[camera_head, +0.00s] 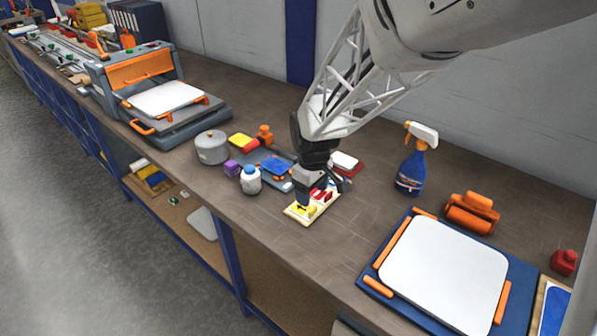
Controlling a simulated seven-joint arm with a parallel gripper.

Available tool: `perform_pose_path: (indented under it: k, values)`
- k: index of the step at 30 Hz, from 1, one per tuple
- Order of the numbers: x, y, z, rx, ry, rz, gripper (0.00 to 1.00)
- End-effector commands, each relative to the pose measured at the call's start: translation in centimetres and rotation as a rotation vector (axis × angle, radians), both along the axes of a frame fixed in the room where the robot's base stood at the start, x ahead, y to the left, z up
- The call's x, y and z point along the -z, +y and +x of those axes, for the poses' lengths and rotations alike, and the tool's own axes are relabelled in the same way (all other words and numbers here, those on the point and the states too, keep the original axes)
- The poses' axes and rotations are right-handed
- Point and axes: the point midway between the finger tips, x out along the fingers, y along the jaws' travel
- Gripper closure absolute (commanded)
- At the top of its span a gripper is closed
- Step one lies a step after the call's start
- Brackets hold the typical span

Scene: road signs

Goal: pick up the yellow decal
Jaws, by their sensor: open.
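A cream tray (292,211) lies on the brown workbench near its front edge. A yellow decal (303,208) with a dark mark shows at its front left end, and a red piece (321,194) sits beside it on the tray. My gripper (310,197) points down right over the tray, close to the yellow decal. It is open, and I see nothing held in it. The gripper covers part of the tray, and whether it touches the decal cannot be told.
A spray bottle (411,165), an orange roller (472,212) and a blue board with a white plate (445,271) are to the right. Bare bench lies between.

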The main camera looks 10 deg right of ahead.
Motion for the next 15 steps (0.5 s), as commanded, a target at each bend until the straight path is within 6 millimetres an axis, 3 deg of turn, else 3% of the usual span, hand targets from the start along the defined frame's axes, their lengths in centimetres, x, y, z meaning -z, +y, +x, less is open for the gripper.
perform_pose_path:
  k: [6,15]
  values:
    - [1.6,0.0,0.0,0.0,0.0,0.0,0.34]
    - [1.8,0.0,0.0,0.0,0.0,0.0,0.34]
